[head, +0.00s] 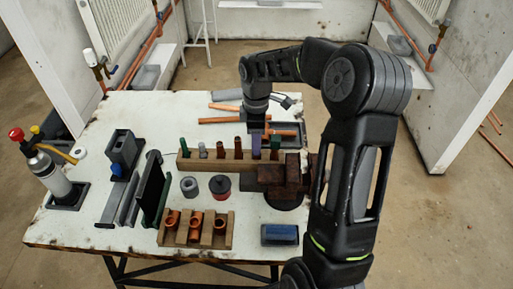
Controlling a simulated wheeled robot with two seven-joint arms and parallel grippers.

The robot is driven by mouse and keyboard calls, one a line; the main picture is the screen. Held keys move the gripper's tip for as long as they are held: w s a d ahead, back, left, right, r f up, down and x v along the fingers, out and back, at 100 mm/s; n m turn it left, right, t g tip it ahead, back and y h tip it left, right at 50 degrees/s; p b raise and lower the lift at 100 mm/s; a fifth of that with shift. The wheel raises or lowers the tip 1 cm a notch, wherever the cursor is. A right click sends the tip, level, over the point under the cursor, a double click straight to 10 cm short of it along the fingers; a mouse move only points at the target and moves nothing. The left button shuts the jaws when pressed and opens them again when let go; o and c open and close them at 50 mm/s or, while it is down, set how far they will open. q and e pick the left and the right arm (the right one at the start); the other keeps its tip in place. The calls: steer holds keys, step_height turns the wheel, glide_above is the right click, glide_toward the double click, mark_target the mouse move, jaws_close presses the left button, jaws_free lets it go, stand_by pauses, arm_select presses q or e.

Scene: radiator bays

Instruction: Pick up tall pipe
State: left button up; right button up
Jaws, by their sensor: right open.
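Several copper-coloured pipes lie flat at the back of the worktable; one (222,107) lies behind another (216,121), and a short copper length (286,132) shows to the right of my gripper. I cannot tell for sure which is the tall pipe. My right gripper (257,127) points down over the back middle of the table, open, just above and behind the wooden rack; its fingers are small and partly hidden, and I see nothing held. My right arm hides part of the table's right side. My left gripper is not in view.
A wooden rack (212,164) holds several upright tools and pieces. A wooden block (186,239) holds copper fittings. A vise (280,181) stands at the right, a blue pad (280,234) in front. A gas torch (42,170) stands at the left. The table's front left is fairly clear.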

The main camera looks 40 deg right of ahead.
steer(key=shift+f, duration=1.3)
steer(key=shift+c, duration=0.3)
jaws_close()
